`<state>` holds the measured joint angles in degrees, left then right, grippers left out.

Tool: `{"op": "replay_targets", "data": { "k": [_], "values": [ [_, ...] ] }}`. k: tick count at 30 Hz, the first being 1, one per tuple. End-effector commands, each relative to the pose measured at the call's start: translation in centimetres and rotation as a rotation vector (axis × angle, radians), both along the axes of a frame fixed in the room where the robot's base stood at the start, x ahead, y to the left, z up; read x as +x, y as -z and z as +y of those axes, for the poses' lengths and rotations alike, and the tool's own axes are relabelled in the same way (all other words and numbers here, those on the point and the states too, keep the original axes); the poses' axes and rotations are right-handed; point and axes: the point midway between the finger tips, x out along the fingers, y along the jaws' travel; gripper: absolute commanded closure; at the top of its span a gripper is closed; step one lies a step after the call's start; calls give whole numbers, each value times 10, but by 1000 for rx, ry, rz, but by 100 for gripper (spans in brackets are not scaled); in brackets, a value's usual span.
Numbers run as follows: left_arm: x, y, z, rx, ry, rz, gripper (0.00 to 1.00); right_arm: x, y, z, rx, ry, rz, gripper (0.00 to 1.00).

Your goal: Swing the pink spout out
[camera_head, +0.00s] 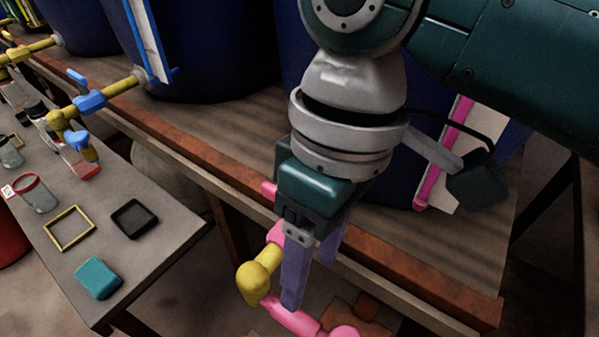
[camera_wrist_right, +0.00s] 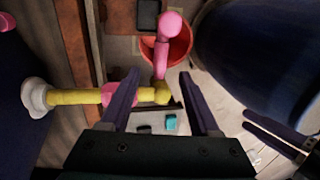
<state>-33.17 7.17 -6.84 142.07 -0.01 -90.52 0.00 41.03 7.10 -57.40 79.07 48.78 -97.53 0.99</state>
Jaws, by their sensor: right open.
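The pink spout (camera_head: 292,318) runs from a yellow elbow (camera_head: 253,283) toward the bottom edge in the head view. In the right wrist view the spout (camera_wrist_right: 161,58) points away from the elbow (camera_wrist_right: 160,92) and ends in a rounded pink tip. A pink valve piece (camera_wrist_right: 112,93) sits on the yellow pipe behind the elbow. My right gripper (camera_head: 308,284) is open, its purple fingers pointing down at the spout. In the wrist view its fingers (camera_wrist_right: 158,75) stand on either side of the elbow and spout base. Contact cannot be told. Purple fingers, apparently my left gripper's (camera_wrist_right: 272,132), show at the right edge.
Dark blue vats stand on the wooden bench (camera_head: 225,125). A grey table (camera_head: 170,222) at left holds a teal block (camera_head: 98,278), a black tray (camera_head: 134,218), a yellow frame (camera_head: 69,228) and jars. A red bucket (camera_wrist_right: 181,48) stands beyond the spout in the wrist view.

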Motion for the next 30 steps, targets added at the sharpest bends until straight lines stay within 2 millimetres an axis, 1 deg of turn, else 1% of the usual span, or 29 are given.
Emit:
{"op": "replay_targets", "data": {
  "k": [9, 12, 15, 19, 26, 30],
  "values": [
    [0, 23, 0, 0, 1, 0, 64, -10, 60, 7, 1, 0, 1, 38],
    [0, 29, 0, -1, 0, 0, 64, -12, 75, 9, 1, 0, 0, 38],
    [0, 32, 0, -1, 0, 0, 64, -14, 84, 10, 3, 1, -1, 38],
    [0, 33, -1, -4, -2, 0, 64, -15, 89, 11, 3, 0, -2, 38],
    [0, 33, -3, -10, -6, 1, 64, -15, 89, 11, 3, 0, -2, 38],
    [0, 33, -3, -10, -6, 1, 64, -15, 89, 11, 3, 1, -2, 52]
  ]
}}
